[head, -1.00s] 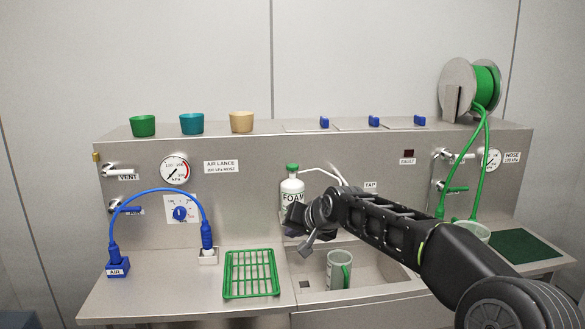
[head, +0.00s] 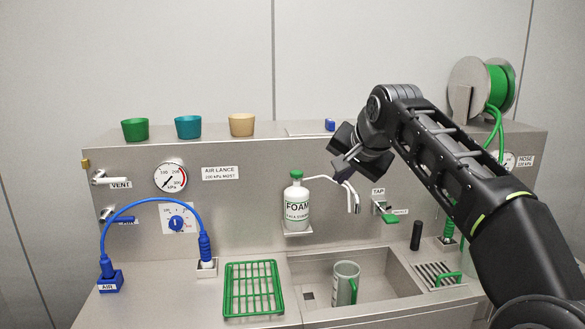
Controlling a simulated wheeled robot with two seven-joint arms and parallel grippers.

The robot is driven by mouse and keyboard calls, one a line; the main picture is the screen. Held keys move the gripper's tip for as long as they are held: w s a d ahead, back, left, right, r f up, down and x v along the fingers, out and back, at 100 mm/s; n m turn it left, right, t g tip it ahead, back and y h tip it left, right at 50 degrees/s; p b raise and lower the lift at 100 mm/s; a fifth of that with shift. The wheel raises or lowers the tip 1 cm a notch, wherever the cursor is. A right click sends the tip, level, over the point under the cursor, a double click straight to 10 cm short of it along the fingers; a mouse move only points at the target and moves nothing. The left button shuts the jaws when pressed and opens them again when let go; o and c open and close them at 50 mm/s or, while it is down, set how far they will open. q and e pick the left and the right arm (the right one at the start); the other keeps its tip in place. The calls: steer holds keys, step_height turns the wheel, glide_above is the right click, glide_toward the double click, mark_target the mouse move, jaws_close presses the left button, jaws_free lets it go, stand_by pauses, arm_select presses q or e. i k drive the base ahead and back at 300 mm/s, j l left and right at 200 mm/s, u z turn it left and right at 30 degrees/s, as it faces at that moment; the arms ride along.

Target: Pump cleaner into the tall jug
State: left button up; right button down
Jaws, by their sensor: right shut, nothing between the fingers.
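The white foam bottle (head: 297,212) with a green cap stands on a small shelf on the back panel. My right gripper (head: 338,172) is shut and empty, right of and above the bottle's cap, in front of the spout. It appears apart from the cap. My left gripper is out of view.
A green rack (head: 253,289) lies left of the sink. A tap lever (head: 391,217) is on the panel right of the spout. A black cylinder (head: 416,235) and a drain grate (head: 437,274) are right of the sink. Cups (head: 188,126) stand on the top ledge. A blue hose (head: 150,195) arches at left.

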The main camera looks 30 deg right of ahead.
mark_target(296, 174)
steer(key=i+l, duration=0.15)
steer(key=i, duration=0.25)
steer(key=i+l, duration=0.15)
steer(key=i, duration=0.25)
steer(key=i+l, duration=0.1)
steer(key=i, duration=0.3)
